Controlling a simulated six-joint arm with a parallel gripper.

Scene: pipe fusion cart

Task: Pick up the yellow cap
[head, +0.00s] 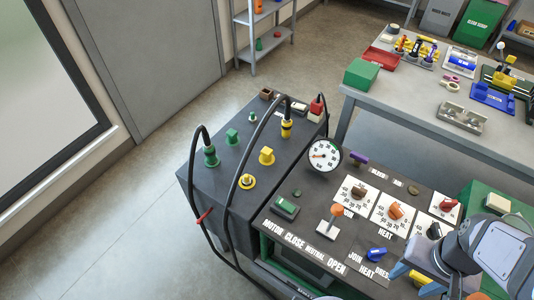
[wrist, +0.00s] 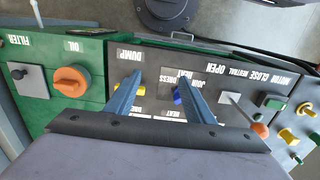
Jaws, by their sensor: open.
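A yellow cap (head: 266,155) stands upright on the dark top of the box left of the control panel in the head view. Just in front of it is a yellow ring fitting (head: 246,181) with a pale stub. In the wrist view, small yellow parts (wrist: 304,108) show at the right edge; I cannot tell which is the cap. My gripper (head: 412,281) is at the lower right of the head view, far from the cap. Its blue fingers are apart and empty in the wrist view (wrist: 157,92), above the panel near a blue knob (wrist: 179,97).
Black hoses with a green connector (head: 210,156) and a yellow connector (head: 287,128) arch around the cap. A green cap (head: 232,137) is behind left. A gauge (head: 325,156) and an orange-topped lever (head: 336,211) stand between my gripper and the box. A grey workbench (head: 410,112) is behind.

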